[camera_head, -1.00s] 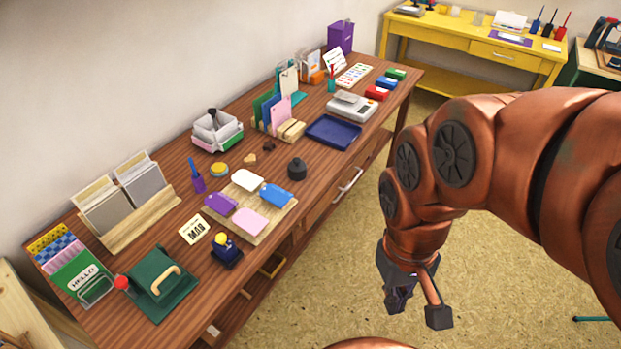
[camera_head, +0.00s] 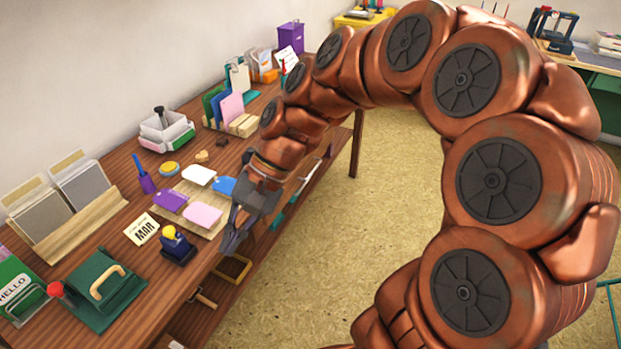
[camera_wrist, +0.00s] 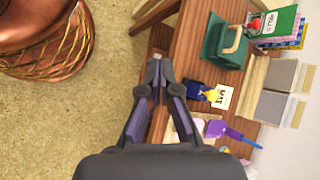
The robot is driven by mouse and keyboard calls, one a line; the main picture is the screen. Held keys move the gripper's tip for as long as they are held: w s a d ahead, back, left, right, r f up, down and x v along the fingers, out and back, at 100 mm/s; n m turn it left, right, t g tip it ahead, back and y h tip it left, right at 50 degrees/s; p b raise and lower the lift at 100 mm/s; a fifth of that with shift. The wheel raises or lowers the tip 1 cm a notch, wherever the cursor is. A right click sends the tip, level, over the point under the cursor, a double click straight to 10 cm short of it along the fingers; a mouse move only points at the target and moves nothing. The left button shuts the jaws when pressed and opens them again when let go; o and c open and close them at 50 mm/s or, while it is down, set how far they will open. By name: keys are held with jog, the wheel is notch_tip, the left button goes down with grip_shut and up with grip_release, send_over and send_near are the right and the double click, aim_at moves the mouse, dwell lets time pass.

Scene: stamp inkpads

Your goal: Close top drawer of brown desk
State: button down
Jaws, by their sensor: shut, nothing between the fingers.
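The brown desk (camera_head: 100,190) runs along the wall in the head view; its top also shows in the wrist view (camera_wrist: 187,50). On its front face, a drawer area with a pale handle (camera_head: 308,178) shows beyond my gripper, partly hidden by my arm. I cannot tell exactly how far that drawer stands out. My gripper (camera_head: 230,246) is shut and empty, pointing down beside the desk's front edge. In the wrist view its fingertips (camera_wrist: 157,75) meet near that edge; I cannot tell whether they touch it.
The desktop near the edge holds a navy stamp with a yellow knob (camera_head: 176,243), colored inkpads on a board (camera_head: 203,214) and a green block with a handle (camera_head: 103,290). Open shelves below hold a yellow frame (camera_head: 232,268). The floor (camera_head: 330,260) in front is clear.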

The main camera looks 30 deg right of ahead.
jog(key=w+d+f+m+t+y+b, duration=0.1)
jog(key=w+d+f+m+y+b, duration=0.15)
jog(key=w, duration=0.35)
jog(key=m+t+h+b, duration=0.1)
jog(key=m+t+b, duration=1.4)
jog(key=m, duration=0.6)
send_near(304, 164)
jog(key=shift+t, duration=0.3)
jog(key=b+x, duration=0.1)
jog(key=x, duration=0.2)
jog(key=b+x, duration=0.1)
jog(key=x, duration=0.1)
jog(key=shift+w+a+f+b, duration=0.15)
jog(key=shift+a+f+b, duration=0.15)
jog(key=shift+a, duration=0.15)
jog(key=shift+w+a+r, duration=0.15)
jog(key=shift+w+a, duration=0.2)
jog(key=shift+w, duration=0.3)
jog(key=shift+w, duration=0.1)
